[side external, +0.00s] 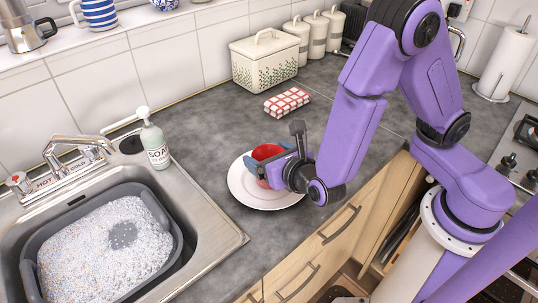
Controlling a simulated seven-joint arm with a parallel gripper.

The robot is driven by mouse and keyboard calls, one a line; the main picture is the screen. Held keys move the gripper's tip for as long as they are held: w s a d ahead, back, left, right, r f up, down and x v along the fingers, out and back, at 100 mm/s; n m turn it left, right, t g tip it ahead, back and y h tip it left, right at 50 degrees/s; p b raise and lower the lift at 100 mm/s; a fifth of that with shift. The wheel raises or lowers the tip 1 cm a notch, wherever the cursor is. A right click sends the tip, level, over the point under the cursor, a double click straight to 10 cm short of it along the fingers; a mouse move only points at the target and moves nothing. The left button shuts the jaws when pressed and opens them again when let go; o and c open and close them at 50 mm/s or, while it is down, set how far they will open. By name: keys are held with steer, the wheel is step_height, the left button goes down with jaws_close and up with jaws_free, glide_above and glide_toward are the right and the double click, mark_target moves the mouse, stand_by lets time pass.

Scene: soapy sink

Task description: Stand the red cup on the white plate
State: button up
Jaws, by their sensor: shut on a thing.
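The red cup (266,153) is at the white plate (247,191), over its middle. The cup looks upright, with its red inside showing at the top. My gripper (268,172) is at the cup and shut on it, reaching in from the right. The gripper hides much of the cup's near side and its base, so I cannot tell whether the cup touches the plate. The plate lies flat on the grey counter beside the sink.
A soap bottle (154,143) stands at the sink's corner, left of the plate. The sink holds a grey basin (176,243) of suds. A red-checked cloth (287,102) and a bread bin (264,65) are behind. Grey counter (215,130) is clear around the plate's back.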

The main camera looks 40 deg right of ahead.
steer(key=shift+f, duration=0.15)
steer(key=o, duration=1)
steer(key=shift+c, duration=0.2)
